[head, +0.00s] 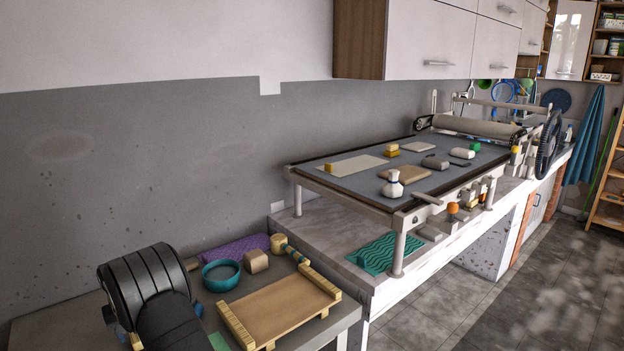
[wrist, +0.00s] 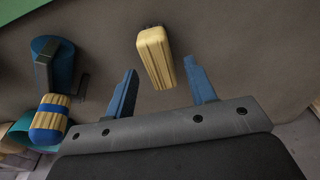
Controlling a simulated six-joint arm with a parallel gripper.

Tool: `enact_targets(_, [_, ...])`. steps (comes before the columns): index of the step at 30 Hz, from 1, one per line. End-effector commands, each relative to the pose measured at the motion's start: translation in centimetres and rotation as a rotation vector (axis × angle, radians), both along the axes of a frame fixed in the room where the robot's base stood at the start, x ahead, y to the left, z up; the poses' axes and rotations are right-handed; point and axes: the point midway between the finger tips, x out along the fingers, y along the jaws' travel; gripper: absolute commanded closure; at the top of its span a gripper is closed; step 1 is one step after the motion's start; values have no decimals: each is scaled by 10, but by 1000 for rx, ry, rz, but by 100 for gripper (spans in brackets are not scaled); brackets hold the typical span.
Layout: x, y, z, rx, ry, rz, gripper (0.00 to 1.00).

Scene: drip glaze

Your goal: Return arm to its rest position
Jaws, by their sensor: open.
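My gripper (wrist: 160,68) shows in the wrist view with its two blue fingers spread wide apart. Nothing is gripped. A yellow ribbed block (wrist: 155,56) lies on the grey surface beyond and between the fingertips, with a gap to each finger. In the head view my black arm fills the lower left, over the near worktable (head: 60,323). It hides most of the gripper and the table under it. A bit of yellow (head: 136,341) shows beside the arm there; I cannot tell whether it is the same block.
On the near worktable are a teal bowl (head: 221,275), a beige block (head: 256,261), a purple mat (head: 228,249) and a brown board (head: 278,308) between ribbed yellow strips. A yellow block with blue bands (wrist: 49,119) lies left in the wrist view. The raised grey table (head: 345,186) stands right.

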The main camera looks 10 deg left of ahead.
Motion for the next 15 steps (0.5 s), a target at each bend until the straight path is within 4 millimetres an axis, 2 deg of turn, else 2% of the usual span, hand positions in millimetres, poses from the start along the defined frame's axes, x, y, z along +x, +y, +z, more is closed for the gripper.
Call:
enact_targets(5, [0, 0, 7, -1, 1, 0, 50])
enact_targets(15, [0, 0, 5, -1, 1, 0, 50])
